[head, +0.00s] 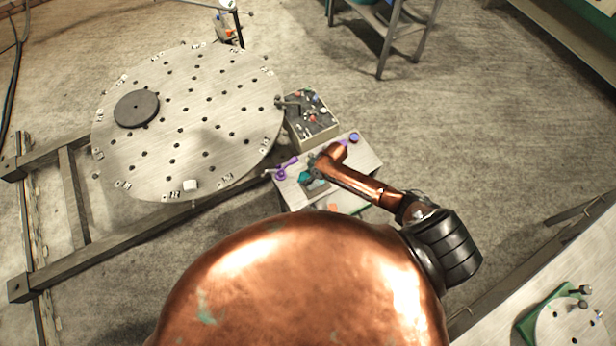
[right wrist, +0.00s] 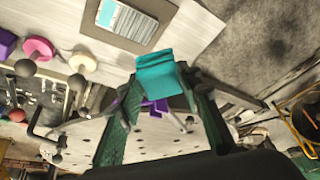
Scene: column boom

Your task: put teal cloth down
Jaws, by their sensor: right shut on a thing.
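The teal cloth (right wrist: 158,78) shows in the right wrist view as a small folded piece between the green fingers of my right gripper (right wrist: 160,100). My right gripper is shut on it. In the head view my right gripper (head: 314,168) is over the small light table (head: 360,160), with the teal cloth (head: 304,178) at its tip. The arm partly covers this spot, and I cannot tell whether the cloth touches the tabletop. My left gripper is not in view.
A purple item (head: 286,169) lies on the table left of the gripper. A grey tray (head: 312,132) of small parts stands behind. A large round perforated plate (head: 200,120) is at left. In the wrist view, a pink round piece (right wrist: 38,48) and a framed light-blue pad (right wrist: 126,22) lie nearby.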

